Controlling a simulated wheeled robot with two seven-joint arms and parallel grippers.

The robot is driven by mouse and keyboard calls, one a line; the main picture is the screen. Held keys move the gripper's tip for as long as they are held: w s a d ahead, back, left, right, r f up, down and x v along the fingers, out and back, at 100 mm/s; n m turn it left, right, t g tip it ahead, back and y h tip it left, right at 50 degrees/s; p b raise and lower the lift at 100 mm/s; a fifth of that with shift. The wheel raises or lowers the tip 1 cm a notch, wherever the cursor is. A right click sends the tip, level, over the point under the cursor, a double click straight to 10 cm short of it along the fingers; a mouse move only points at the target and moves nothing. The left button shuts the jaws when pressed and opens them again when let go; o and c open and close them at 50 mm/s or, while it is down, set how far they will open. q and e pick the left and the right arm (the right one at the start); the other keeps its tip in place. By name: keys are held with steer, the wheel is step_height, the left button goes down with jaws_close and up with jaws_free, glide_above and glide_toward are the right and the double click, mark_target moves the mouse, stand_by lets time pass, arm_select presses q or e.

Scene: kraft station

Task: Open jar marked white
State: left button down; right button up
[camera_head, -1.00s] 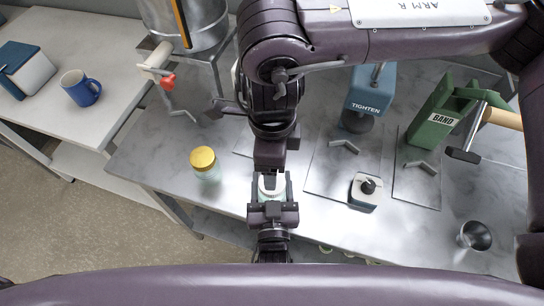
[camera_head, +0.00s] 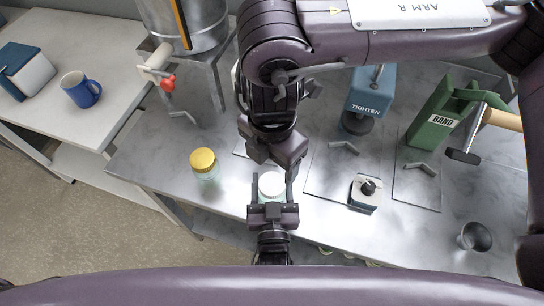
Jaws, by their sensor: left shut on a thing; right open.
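The jar with the white lid (camera_head: 271,184) stands at the front of the metal table, its lid on top. My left gripper (camera_head: 271,194) comes from the bottom of the picture and is shut around this jar, one finger on each side. My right gripper (camera_head: 275,150) hangs from the arm above, just behind and over the white lid, apart from it and turned at a slant. It is open and looks empty; its fingertips are hard to make out. A second jar with a gold lid (camera_head: 203,163) stands to the left, free of both grippers.
A blue TIGHTEN device (camera_head: 370,92) and a green BAND device (camera_head: 435,122) stand at the back right. A small white-and-black device (camera_head: 366,191) and a metal cup (camera_head: 475,237) are at right. A dispenser with a red tap (camera_head: 168,83) stands back left.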

mark_target(272, 183)
steer(key=m, duration=1)
steer(key=shift+m, duration=0.4)
steer(key=m, duration=1.1)
steer(key=shift+f, duration=4)
